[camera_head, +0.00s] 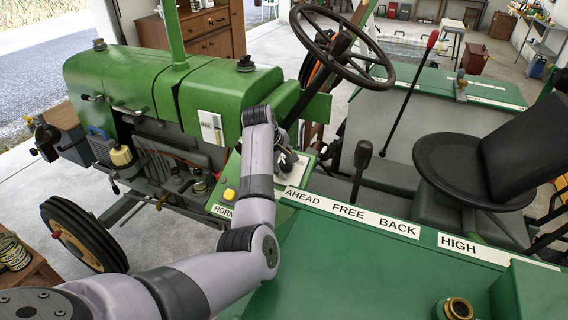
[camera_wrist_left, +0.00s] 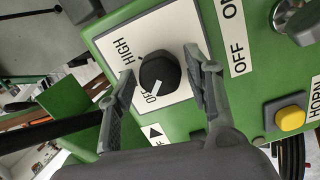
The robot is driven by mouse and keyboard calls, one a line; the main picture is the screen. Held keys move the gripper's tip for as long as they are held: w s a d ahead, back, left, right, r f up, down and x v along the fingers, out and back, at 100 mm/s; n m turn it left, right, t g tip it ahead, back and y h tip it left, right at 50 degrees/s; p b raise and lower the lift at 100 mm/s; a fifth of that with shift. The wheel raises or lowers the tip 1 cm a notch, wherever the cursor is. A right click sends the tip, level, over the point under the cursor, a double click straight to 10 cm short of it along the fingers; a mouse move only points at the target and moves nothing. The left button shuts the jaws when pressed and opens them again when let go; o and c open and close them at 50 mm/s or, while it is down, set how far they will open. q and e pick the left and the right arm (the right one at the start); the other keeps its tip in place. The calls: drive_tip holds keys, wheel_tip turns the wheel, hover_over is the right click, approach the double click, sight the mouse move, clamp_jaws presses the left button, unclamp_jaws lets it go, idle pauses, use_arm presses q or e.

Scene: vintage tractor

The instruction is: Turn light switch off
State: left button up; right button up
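In the left wrist view, the light switch is a round black knob (camera_wrist_left: 160,72) on a white plate (camera_wrist_left: 180,22) with HIGH and OFF lettering. The knob's white mark is at its lower edge, near the OFF lettering. My left gripper (camera_wrist_left: 158,62) is open, with one finger at each side of the knob and visible gaps between. In the head view my left gripper (camera_head: 286,162) is over the green control panel below the steering wheel. The knob cannot be made out there. My right gripper is in no view.
A yellow horn button (camera_wrist_left: 291,118) and a metal switch (camera_wrist_left: 298,20) with an OFF label sit on the same panel. The steering wheel (camera_head: 341,47), a red-topped lever (camera_head: 410,90) and a black-knobbed lever (camera_head: 361,160) stand near my left arm.

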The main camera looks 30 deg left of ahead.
use_arm(q)
drive_tip(key=shift+o, duration=0.4)
drive_tip(key=v, duration=1.2)
